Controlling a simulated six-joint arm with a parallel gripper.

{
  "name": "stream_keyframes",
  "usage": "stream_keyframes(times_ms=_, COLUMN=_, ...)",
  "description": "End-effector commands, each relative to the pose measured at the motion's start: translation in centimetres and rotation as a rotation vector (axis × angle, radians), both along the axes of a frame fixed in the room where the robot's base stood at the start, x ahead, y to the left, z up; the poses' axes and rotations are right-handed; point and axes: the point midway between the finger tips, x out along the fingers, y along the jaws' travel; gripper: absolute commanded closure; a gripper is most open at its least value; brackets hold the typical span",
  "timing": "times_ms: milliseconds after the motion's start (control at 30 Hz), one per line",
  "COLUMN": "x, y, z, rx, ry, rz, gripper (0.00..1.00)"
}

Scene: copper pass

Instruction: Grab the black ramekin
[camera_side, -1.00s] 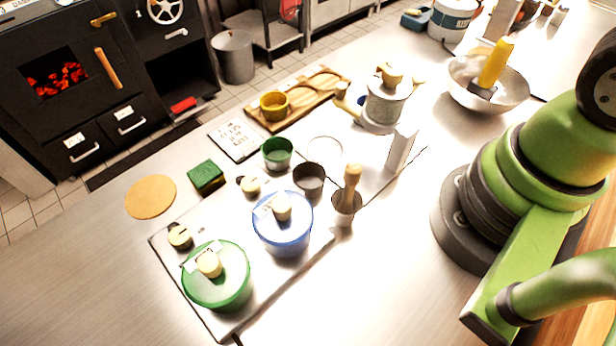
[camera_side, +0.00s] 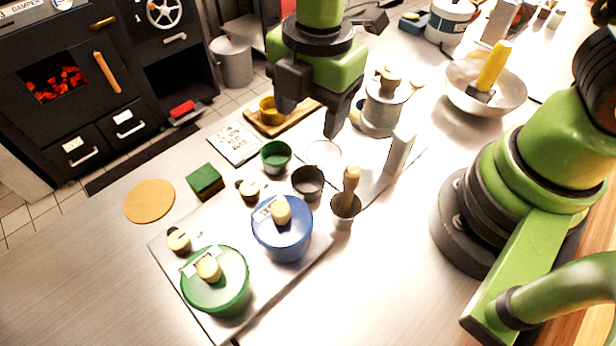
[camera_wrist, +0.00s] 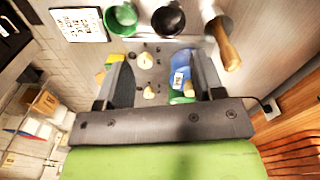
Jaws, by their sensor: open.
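The black ramekin (camera_side: 308,183) stands upright on the counter, just right of the green ramekin (camera_side: 276,157) and behind the blue lidded pot (camera_side: 283,232). In the wrist view the black ramekin (camera_wrist: 168,20) is at the top middle, with the green ramekin (camera_wrist: 121,19) to its left. My gripper (camera_side: 312,115) hangs in the air above the counter, fingers pointing down, behind and above the black ramekin in the side view. Its two fingers (camera_wrist: 162,75) are spread, with nothing held between them. The ramekin is apart from both fingers.
A metal cup with a wooden pestle (camera_side: 347,200) stands close right of the black ramekin. A canister (camera_side: 383,108) and a white upright block (camera_side: 399,152) are behind right. A green lidded pot (camera_side: 217,281) is front left.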

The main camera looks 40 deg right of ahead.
Motion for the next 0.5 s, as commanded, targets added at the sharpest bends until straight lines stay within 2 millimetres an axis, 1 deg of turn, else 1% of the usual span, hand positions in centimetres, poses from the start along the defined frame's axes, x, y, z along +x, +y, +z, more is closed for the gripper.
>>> stream_keyframes(times_ms=33, x=-0.2, y=0.4, z=-1.2, rx=-0.016, ry=0.019, rz=0.072, gripper=0.38)
stream_keyframes(times_ms=100, x=-0.3, y=0.8, z=-2.2, rx=-0.030, ry=0.031, rz=0.148, gripper=0.38)
stream_keyframes(times_ms=200, x=-0.4, y=1.0, z=-3.2, rx=-0.038, ry=0.042, rz=0.201, gripper=0.38)
stream_keyframes(times_ms=400, x=-0.5, y=1.0, z=-6.1, rx=-0.040, ry=0.044, rz=0.208, gripper=0.38)
stream_keyframes(times_ms=500, x=-0.5, y=1.0, z=-7.1, rx=-0.039, ry=0.043, rz=0.207, gripper=0.38)
